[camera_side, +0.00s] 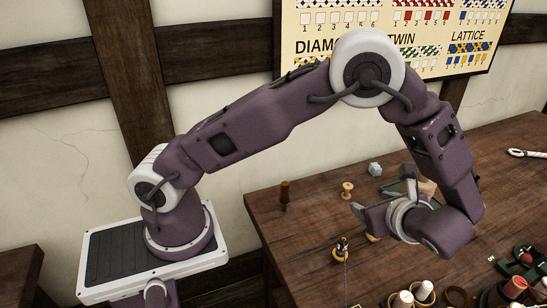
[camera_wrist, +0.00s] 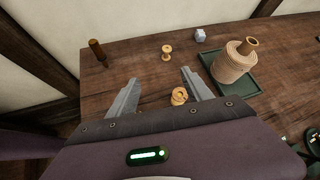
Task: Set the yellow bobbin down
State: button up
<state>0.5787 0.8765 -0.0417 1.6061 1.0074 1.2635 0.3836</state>
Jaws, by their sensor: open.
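My gripper (camera_side: 384,191) is open above the table, its fingers spread and nothing held between them; it also shows in the wrist view (camera_wrist: 160,76). A yellowish wooden bobbin (camera_wrist: 179,96) shows below, close to the right finger and partly hidden by my gripper body. In the side view only a small part of a yellowish piece (camera_side: 373,238) shows beside my gripper. A small dark and yellow piece (camera_side: 341,246) stands on the table left of it, with a thin line running down from it. I cannot tell for certain which is the yellow bobbin.
A pale wooden spool (camera_side: 347,190), a brown peg (camera_side: 285,194) and a grey faceted block (camera_side: 375,169) stand farther back. A large tan cord spool (camera_wrist: 232,66) sits on a green tray (camera_wrist: 241,90). White-topped bobbins (camera_side: 423,290) and other pieces crowd the front right.

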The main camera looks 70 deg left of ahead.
jog(key=s+a+r+n+g+h, duration=0.1)
jog(key=s+a+r+n+h, duration=0.15)
jog(key=s+r, duration=0.2)
jog(key=s+a+r+n+g+h, duration=0.1)
jog(key=s+a+r+n, duration=0.1)
jog(key=s+r+n, duration=0.3)
jog(key=s+d+r+n+t+h, duration=0.1)
jog(key=s+r+n+t+h, duration=0.1)
jog(key=s, duration=0.5)
jog(key=s+r+n+t+h, duration=0.2)
jog(key=s+r+n+h, duration=0.3)
jog(key=s+n, duration=0.3)
jog(key=shift+d+r+n, duration=0.4)
jog(key=shift+r+n, duration=0.25)
jog(key=shift+r, duration=0.05)
